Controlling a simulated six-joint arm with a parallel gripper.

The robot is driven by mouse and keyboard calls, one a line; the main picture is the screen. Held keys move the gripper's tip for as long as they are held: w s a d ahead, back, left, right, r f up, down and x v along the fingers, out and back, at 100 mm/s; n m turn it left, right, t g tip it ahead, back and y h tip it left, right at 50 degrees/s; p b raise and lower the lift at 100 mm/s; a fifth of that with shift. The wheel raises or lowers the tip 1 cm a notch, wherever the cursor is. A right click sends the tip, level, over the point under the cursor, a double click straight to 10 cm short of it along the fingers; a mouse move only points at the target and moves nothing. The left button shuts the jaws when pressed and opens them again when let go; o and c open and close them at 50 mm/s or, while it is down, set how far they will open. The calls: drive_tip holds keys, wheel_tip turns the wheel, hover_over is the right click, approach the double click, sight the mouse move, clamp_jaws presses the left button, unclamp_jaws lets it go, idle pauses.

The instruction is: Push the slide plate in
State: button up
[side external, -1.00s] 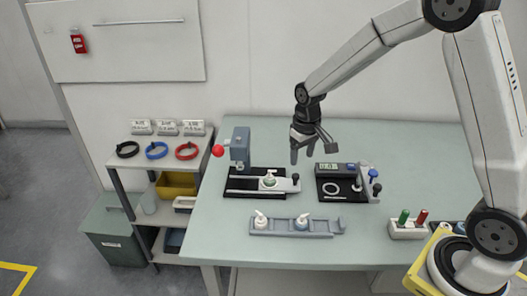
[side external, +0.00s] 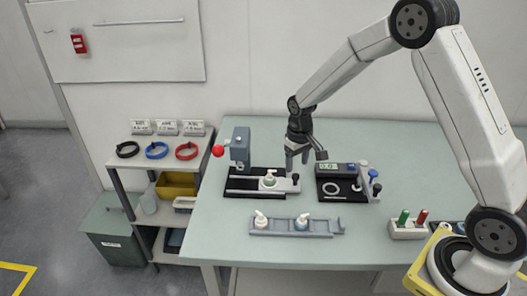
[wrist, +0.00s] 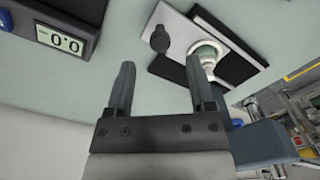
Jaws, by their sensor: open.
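The slide plate (side external: 284,185) is a pale flat plate on the black base of the press (side external: 240,148). Its right end sticks out past the base and carries a dark knob (side external: 295,178). A small white-and-green bottle (side external: 269,180) stands on the plate. In the wrist view the plate (wrist: 177,25), its knob (wrist: 160,40) and the bottle (wrist: 206,52) show at the top. My gripper (side external: 303,159) is open and empty above the knob's side of the plate. In the wrist view its fingers (wrist: 160,65) point towards the knob, apart from it.
A black device with a display (side external: 330,168) stands close on the right; it shows at top left in the wrist view. A grey rack (side external: 280,232) with two bottles lies in front. Red and green items stand in a holder (side external: 407,230) further right.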

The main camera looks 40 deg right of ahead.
sight(296, 175)
drive_tip(key=shift+f, duration=2)
drive_tip(key=shift+c, duration=0.2)
clamp_jaws()
